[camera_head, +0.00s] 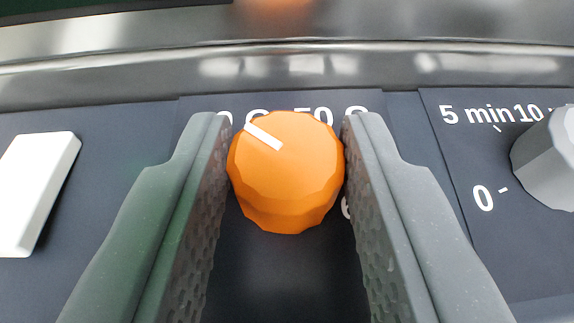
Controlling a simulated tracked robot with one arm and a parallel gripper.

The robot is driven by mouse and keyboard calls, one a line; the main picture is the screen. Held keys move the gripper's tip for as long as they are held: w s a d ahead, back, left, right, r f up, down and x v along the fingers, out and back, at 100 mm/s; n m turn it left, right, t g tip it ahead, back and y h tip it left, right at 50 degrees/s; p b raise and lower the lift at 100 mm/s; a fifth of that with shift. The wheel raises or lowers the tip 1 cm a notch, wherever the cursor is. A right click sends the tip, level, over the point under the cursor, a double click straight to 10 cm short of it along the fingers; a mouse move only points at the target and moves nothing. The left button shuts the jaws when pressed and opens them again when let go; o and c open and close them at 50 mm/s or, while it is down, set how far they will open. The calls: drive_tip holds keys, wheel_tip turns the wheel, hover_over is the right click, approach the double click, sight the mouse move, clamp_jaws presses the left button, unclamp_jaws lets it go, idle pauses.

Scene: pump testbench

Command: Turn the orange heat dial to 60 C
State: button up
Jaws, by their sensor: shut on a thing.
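The orange heat dial (286,185) is a faceted knob in the middle of the view, on a dark panel. Its white pointer mark runs toward the upper left. My gripper (286,165) is shut on the dial, with one grey textured finger on its left side and one on its right. Behind the dial, parts of white lettering show, with "50 C" at the upper right, partly covered. A bit of another number shows at the dial's lower right, mostly hidden by the right finger. The rest of the scale is hidden.
A grey knob (549,165) with markings "0", "5 min" and "10" stands at the right, cut off by the frame. A white rectangular switch (36,190) is at the left. A shiny metal ledge (300,68) runs behind the panel.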

drive_tip(key=shift+w+a+r+m+g+h+p, duration=0.2)
drive_tip(key=shift+m+h+p, duration=0.7)
drive_tip(key=shift+p, duration=1.25)
drive_tip(key=shift+s+a+r+m+g+h+p, duration=0.25)
drive_tip(key=shift+m+h+p, duration=0.6)
drive_tip(key=shift+p, duration=1.3)
drive_tip(key=shift+w+f+m+g+h+p, duration=0.25)
drive_tip(key=shift+m+h+p, duration=0.65)
drive_tip(key=shift+p, duration=1.25)
drive_tip(key=m+g+h+p, duration=0.2)
drive_tip(key=m+h+p, duration=0.1)
drive_tip(key=p, duration=0.4)
drive_tip(key=shift+w+a+g+h, duration=0.1)
drive_tip(key=shift+a+g+h, duration=0.05)
drive_tip(key=shift+g+h, duration=0.25)
drive_tip(key=shift+f+m+g+p, duration=0.2)
drive_tip(key=shift+m+g+p, duration=0.1)
drive_tip(key=shift+m+p, duration=0.2)
drive_tip(key=o, duration=1)
drive_tip(key=b+v, duration=0.2)
drive_tip(key=v, duration=1.1)
drive_tip(key=shift+a, duration=0.4)
